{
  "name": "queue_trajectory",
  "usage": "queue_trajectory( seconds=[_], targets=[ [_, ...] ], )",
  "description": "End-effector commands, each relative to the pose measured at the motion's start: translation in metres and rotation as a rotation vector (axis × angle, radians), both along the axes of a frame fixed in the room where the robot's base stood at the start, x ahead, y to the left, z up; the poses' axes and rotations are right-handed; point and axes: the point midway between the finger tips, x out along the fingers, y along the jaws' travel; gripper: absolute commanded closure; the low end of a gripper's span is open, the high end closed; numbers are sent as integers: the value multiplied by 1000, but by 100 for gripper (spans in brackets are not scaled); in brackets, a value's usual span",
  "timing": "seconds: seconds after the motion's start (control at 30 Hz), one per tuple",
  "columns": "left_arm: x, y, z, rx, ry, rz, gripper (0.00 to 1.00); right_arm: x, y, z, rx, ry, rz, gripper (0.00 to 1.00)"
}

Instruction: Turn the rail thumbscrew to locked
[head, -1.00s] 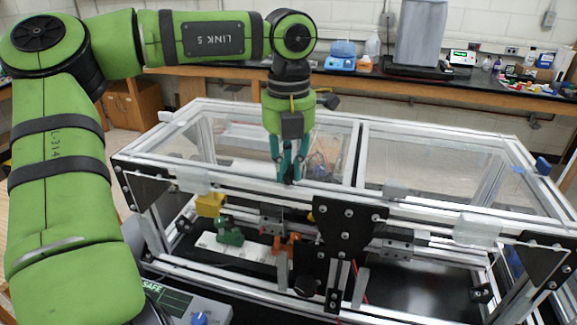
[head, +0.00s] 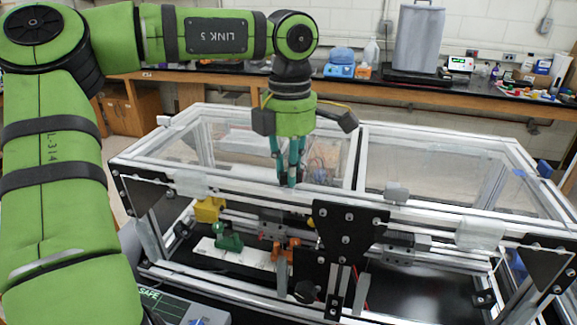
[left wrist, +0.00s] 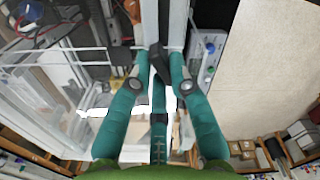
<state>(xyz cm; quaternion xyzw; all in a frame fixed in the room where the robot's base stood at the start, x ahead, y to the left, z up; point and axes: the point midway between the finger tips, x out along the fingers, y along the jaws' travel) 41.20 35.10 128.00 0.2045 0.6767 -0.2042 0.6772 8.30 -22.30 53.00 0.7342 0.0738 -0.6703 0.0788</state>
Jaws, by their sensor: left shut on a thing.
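My left gripper (head: 289,182) points straight down at the front top rail (head: 250,192) of the extrusion frame, left of the black centre bracket. Its teal fingers are closed together at the rail. In the left wrist view, the fingers (left wrist: 157,85) close in around a small dark part (left wrist: 157,62) on the pale rail, which I take to be the rail thumbscrew. The fingers hide most of it, so I cannot read its angle or whether it is locked. My right gripper is in neither view.
The black centre bracket (head: 348,232) stands just right of the gripper, and a grey block (head: 397,191) sits on the rail beyond it. Below are a yellow block (head: 209,208), a green clamp (head: 228,236) and an orange part (head: 287,250). Clear panels top the frame.

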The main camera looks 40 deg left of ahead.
Motion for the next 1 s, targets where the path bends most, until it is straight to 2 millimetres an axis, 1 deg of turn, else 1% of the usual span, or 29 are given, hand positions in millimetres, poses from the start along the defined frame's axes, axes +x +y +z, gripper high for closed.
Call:
queue_trajectory(
  seconds=[0.2, 0.5, 0.7, 1.0],
  targets=[
    [1, -1, 0, -1, 0, -193, 100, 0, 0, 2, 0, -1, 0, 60],
    [1, -2, 0, -2, -1, -391, 100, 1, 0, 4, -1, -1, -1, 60],
    [1, -2, -1, -2, 0, -464, 100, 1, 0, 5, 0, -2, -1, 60],
    [1, -2, -1, -2, 0, -499, 100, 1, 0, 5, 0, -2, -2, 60]
  ],
)
